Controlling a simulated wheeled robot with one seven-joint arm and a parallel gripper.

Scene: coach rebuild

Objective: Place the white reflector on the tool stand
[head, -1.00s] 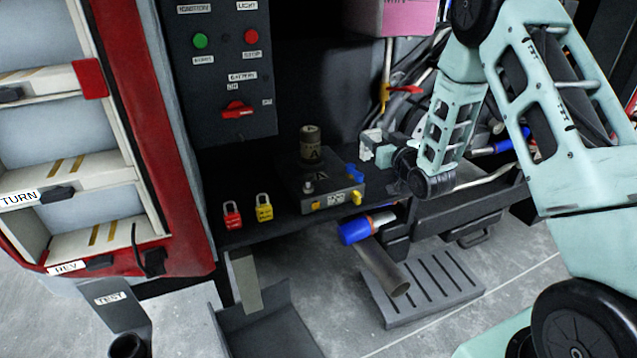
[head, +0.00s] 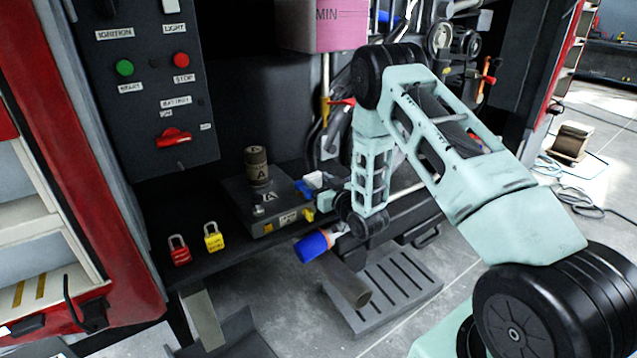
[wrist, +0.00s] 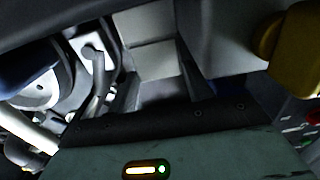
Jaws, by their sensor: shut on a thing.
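My gripper (head: 328,194) is at the end of the bent pale green arm, just right of a dark block with a cylinder on it. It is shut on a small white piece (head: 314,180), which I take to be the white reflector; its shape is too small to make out. In the wrist view a pale grey-white boxy form (wrist: 150,52) shows beyond my gripper's body, and I cannot tell its edges from the background. No tool stand can be identified with certainty in these frames.
A blue-ended cylinder (head: 312,246) and a slotted step (head: 400,285) are below.

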